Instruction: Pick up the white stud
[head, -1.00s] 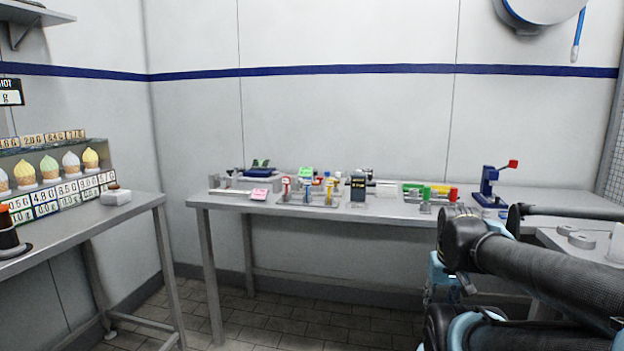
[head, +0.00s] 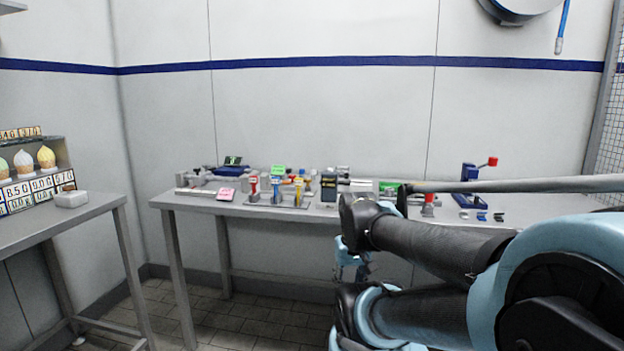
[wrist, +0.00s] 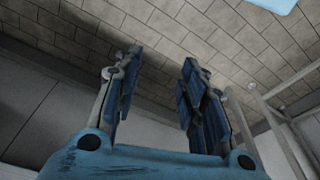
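I cannot make out a white stud for certain in either view. Several small items stand on the grey bench (head: 330,216) in the head view, too small to tell apart fully. My gripper (wrist: 158,85) shows in the wrist view with its two blue-padded fingers apart and nothing between them. In the head view my arm reaches in from the right and covers part of the bench's right half. The gripper hangs low in front of the bench, mostly hidden behind my arm.
Red, blue and yellow tools (head: 276,190), a dark box (head: 328,187) and a pink note (head: 226,194) stand on the bench. A blue press with a red knob (head: 470,182) is at right. A side table (head: 95,208) at left holds a white block (head: 72,199).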

